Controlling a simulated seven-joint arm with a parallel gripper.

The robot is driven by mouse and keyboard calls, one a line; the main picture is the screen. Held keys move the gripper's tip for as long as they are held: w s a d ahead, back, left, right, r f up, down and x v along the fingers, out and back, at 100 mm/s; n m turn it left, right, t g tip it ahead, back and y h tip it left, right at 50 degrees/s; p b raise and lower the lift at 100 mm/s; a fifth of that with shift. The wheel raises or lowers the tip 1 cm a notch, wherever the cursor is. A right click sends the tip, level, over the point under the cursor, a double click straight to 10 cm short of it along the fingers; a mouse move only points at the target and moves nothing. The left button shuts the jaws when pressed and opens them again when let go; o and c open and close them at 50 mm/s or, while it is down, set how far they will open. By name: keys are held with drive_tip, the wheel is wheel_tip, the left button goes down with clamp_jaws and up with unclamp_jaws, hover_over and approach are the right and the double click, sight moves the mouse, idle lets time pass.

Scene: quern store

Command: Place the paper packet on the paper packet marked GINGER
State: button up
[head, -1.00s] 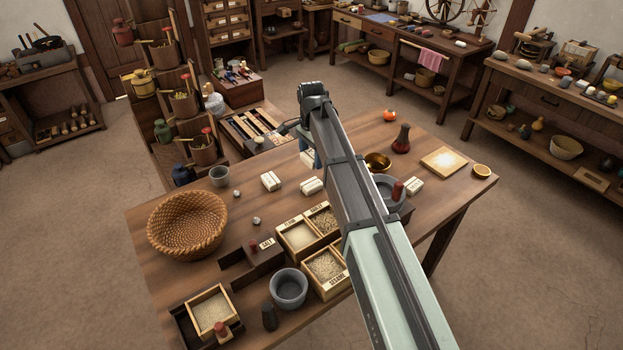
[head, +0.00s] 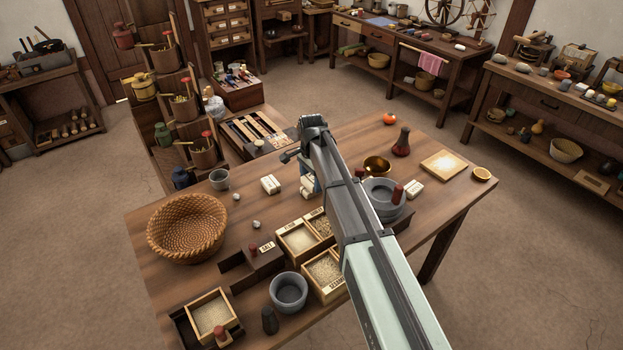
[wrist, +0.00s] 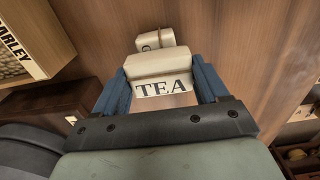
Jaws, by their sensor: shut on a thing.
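My gripper (wrist: 159,72) is shut on a cream paper packet marked TEA (wrist: 163,88), with a blue finger on each side of it. A second cream packet (wrist: 154,39) shows just beyond it in the wrist view; only one rounded letter of its label shows, so I cannot read it. I cannot tell whether the two packets touch. In the head view my arm partly hides the gripper and the cream packets (head: 306,190) beside it. Another cream packet (head: 270,184) lies to the left, and one more (head: 414,189) lies right of my arm. Neither label is readable there.
A wicker basket (head: 187,226) stands at the left of the table. Boxes of grain, one marked BARLEY (wrist: 22,45), a grey cup (head: 219,179), a brass bowl (head: 377,166) and a dark red flask (head: 401,142) stand around. Bare wood lies behind the packets.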

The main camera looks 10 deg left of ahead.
sight(312, 180)
drive_tip(key=o, duration=1)
drive_tip(key=shift+f, duration=0.1)
drive_tip(key=shift+o, duration=0.2)
wheel_tip(312, 180, up, 12)
